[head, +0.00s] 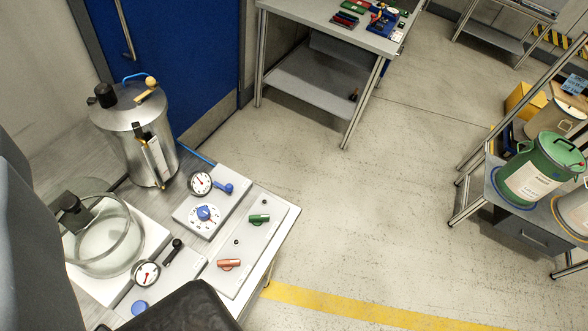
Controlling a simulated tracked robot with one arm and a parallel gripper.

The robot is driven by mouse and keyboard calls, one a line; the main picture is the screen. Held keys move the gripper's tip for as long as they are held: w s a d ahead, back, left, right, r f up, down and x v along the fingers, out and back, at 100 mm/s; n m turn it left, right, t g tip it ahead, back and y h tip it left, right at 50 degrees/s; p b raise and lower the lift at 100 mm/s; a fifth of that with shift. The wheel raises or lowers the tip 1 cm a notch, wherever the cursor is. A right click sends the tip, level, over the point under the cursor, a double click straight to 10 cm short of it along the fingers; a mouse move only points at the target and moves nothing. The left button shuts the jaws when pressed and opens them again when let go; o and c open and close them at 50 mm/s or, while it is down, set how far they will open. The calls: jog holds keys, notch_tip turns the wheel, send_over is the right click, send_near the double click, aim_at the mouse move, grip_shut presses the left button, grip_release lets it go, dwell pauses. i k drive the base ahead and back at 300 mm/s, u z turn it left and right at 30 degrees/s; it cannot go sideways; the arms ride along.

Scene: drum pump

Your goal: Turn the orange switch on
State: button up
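The orange switch (229,263) is a small bar-shaped handle on the light grey panel (241,278) at the front right of the bench. Its handle lies roughly across the panel, and nothing touches it. A similar green switch (259,218) sits farther back on the same panel, with a small black dot near each switch. A large dark shape at the bottom edge and a grey one at the left edge appear to be parts of me. No gripper fingertips can be made out, so I cannot tell whether my gripper is open or shut.
Beside the panel are a gauge (200,183), a blue dial (206,216), another gauge (146,273) and a black-handled valve (173,249). A glass vessel (105,245) and steel drum (137,132) stand left. Open floor (370,210) lies right, before shelves with a green drum (541,168).

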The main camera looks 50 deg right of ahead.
aim_at(226, 263)
jog(key=z, duration=1)
jog(key=k, duration=0.9)
jog(key=u, duration=0.25)
jog(key=i, duration=0.5)
